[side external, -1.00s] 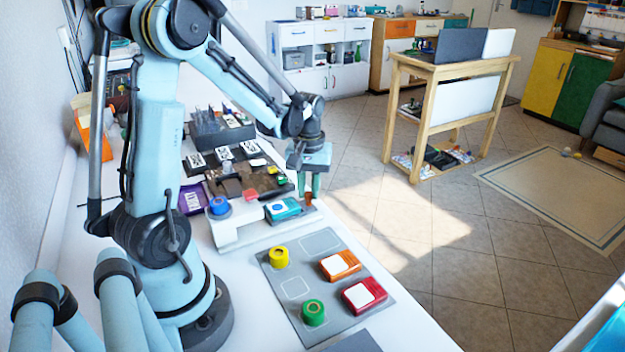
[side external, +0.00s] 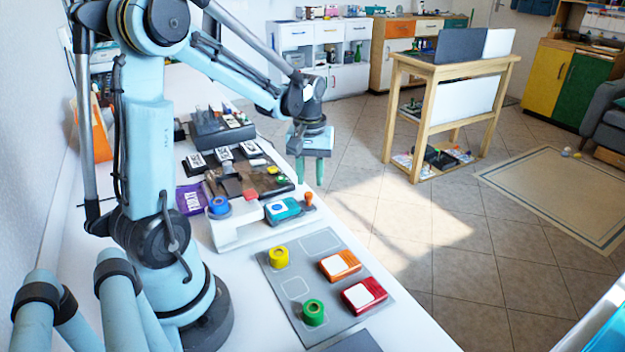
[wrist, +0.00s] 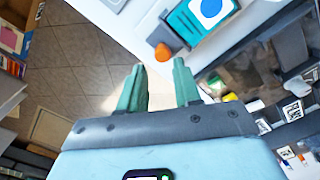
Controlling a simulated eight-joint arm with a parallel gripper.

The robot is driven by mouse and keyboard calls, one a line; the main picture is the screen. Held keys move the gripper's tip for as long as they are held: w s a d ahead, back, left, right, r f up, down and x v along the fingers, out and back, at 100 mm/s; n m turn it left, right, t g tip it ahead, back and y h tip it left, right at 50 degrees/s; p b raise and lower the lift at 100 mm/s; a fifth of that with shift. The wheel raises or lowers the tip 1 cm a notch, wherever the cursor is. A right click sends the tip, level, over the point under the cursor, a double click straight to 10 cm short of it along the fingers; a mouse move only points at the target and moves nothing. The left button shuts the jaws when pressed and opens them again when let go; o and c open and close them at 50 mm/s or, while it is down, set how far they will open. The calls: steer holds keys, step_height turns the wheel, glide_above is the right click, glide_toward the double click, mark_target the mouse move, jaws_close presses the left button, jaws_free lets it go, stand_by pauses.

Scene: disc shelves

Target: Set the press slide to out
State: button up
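A white press-like unit (side external: 240,230) stands on the bench, with a blue knob (side external: 219,205) and a red part (side external: 250,194) on it. A teal block (side external: 283,210) sits at its right end, showing a blue disc on white in the wrist view (wrist: 203,14). An orange-brown knob (side external: 309,200) stands just right of the block on a grey strip; it also shows in the wrist view (wrist: 163,52). I cannot tell for sure which part is the slide. My gripper (side external: 309,184) is open and empty, its green fingers apart above and beyond the knob.
A grey mat (side external: 320,244) in front bears a yellow knob (side external: 279,257), a green knob (side external: 313,312), an orange block (side external: 339,265) and a red block (side external: 364,296). A brown-and-dark tray (side external: 262,182) with small parts lies behind the unit. The floor is open to the right.

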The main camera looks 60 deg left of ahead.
step_height(320, 180, up, 8)
steer(key=shift+r, duration=0.25)
stand_by(0.4)
steer(key=s+d+f+m+t, duration=0.1)
steer(key=d+m+t, duration=0.2)
steer(key=d+m, duration=0.2)
steer(key=s+d+m+t, duration=0.2)
steer(key=d+m+t, duration=0.2)
steer(key=d, duration=0.8)
steer(key=shift+s+f+m, duration=0.3)
steer(key=shift+f+m, duration=0.1)
steer(key=shift+m, duration=0.5)
